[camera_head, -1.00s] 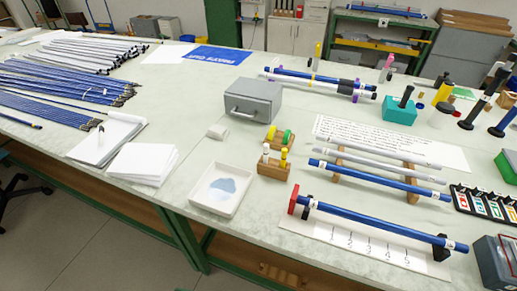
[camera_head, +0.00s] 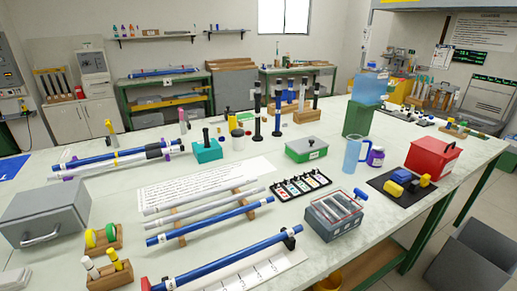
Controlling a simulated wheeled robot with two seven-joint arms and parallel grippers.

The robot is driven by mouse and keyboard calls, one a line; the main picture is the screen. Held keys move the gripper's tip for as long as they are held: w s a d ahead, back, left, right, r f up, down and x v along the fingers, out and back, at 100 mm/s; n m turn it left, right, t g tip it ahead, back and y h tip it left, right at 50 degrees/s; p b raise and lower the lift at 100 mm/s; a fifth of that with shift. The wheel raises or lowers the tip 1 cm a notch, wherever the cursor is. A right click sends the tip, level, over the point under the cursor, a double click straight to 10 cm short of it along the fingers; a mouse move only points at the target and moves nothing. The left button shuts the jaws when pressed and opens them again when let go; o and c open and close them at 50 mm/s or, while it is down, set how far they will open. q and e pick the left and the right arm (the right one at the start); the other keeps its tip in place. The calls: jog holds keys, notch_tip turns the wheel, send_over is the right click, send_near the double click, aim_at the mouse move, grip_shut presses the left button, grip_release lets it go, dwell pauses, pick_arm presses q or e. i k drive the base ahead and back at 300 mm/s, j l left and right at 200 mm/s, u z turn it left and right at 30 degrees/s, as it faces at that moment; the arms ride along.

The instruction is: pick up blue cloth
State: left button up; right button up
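No blue cloth can be made out with certainty. A flat blue sheet (camera_head: 11,167) lies on the table at the far left, cut by the picture's edge. I cannot tell whether it is cloth. The white tray with a pale blue patch, seen earlier, is not clearly in view now. Neither of my grippers is in view.
A grey metal box (camera_head: 45,212) stands at the left. Blue and grey rods (camera_head: 210,222) rest on wooden supports in front. A green box (camera_head: 306,149), a clear blue jug (camera_head: 355,154) and a red box (camera_head: 433,156) stand farther right. Bare tabletop shows between them.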

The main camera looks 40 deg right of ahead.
aim_at(402, 176)
jog(key=z, duration=2.55)
jog(key=u, duration=2.75)
jog(key=z, duration=2.75)
jog(key=i+l+u, duration=0.6)
jog(key=i+l, duration=0.2)
jog(key=l, duration=0.15)
